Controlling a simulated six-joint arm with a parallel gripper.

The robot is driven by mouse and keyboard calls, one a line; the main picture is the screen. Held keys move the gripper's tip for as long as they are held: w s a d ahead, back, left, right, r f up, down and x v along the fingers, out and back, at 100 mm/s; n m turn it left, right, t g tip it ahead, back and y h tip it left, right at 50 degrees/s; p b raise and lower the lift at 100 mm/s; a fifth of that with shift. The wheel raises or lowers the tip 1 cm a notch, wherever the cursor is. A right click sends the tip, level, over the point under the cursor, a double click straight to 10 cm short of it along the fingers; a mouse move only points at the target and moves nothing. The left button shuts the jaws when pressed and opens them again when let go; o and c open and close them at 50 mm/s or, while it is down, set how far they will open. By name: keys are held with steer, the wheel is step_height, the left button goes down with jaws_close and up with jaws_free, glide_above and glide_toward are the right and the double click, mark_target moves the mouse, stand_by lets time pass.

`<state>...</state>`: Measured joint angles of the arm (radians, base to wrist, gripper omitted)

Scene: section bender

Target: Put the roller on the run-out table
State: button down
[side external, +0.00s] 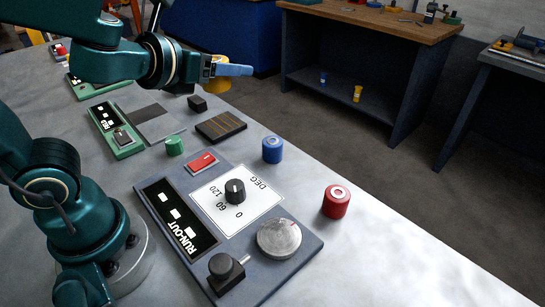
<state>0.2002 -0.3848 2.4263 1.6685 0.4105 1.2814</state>
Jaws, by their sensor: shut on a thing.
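My gripper (234,70) is at the upper middle of the side external view, with its blue finger pointing right. It is shut on a yellow roller-like piece (216,84), held above the far part of the grey work surface. The gripper partly hides this piece. A grey panel (311,243) marked RUN-OUT lies at the front middle, well below and nearer the camera than my gripper. It carries a dial (235,191), a red switch (203,162), a silver disc (279,238) and a black knob (222,268). I cannot tell which surface is the run-out table itself.
A blue roller (272,149) and a red roller (336,201) stand right of the panel. A small green cylinder (174,146), a dark striped block (221,126), a black block (197,103) and a green control box (117,131) lie behind it. The front right surface is clear.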

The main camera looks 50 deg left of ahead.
steer(key=s+a+f+n+g+y, duration=0.5)
steer(key=a+f+n+g+y, duration=0.2)
steer(key=n+g+y, duration=0.55)
steer(key=s+d+f+n+g+h, duration=0.45)
steer(key=s+n+g+h, duration=0.45)
steer(key=n+g, duration=0.4)
steer(key=d+r+n+h, duration=0.2)
steer(key=d+n+h, duration=0.9)
steer(key=n+h, duration=0.2)
steer(key=w+d+r+n+t+h, duration=0.3)
steer(key=w+n+t+h, duration=0.4)
steer(key=w+n+t, duration=0.25)
steer(key=n, duration=0.1)
glide_above(288, 248)
step_height(288, 248, down, 7)
steer(key=shift+f, duration=2.1)
